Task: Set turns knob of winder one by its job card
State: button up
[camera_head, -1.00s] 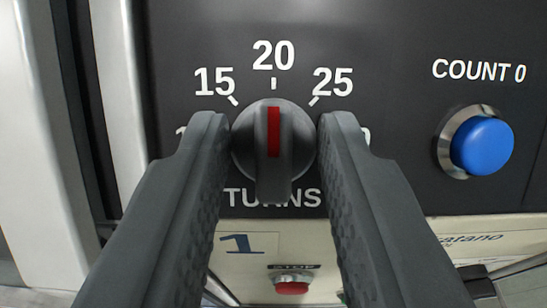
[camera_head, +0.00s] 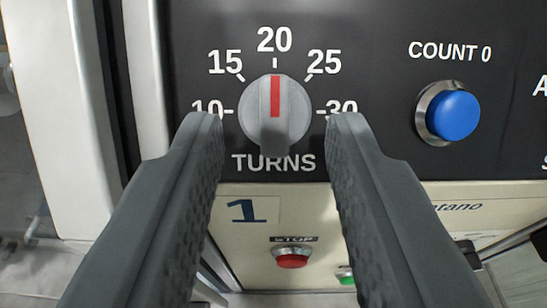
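The turns knob (camera_head: 275,110) is a round grey knob with a red pointer line, on the dark panel (camera_head: 370,25) of winder one. Its red line points straight up at 20. The scale around it reads 10, 15, 20, 25 and 30, with TURNS below. My gripper (camera_head: 275,135) is open, with one dark finger at the lower left of the knob and the other at the lower right. Gaps show between the fingers and the knob. The job card is not visible.
A blue COUNT 0 button (camera_head: 452,115) is to the right of the knob. Below, a cream panel carries a label "1" (camera_head: 246,210), a red STOP button (camera_head: 291,258) and a partly hidden green button (camera_head: 345,275). A pale upright post (camera_head: 60,120) stands at the left.

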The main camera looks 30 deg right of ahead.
jog(key=v, duration=1.5)
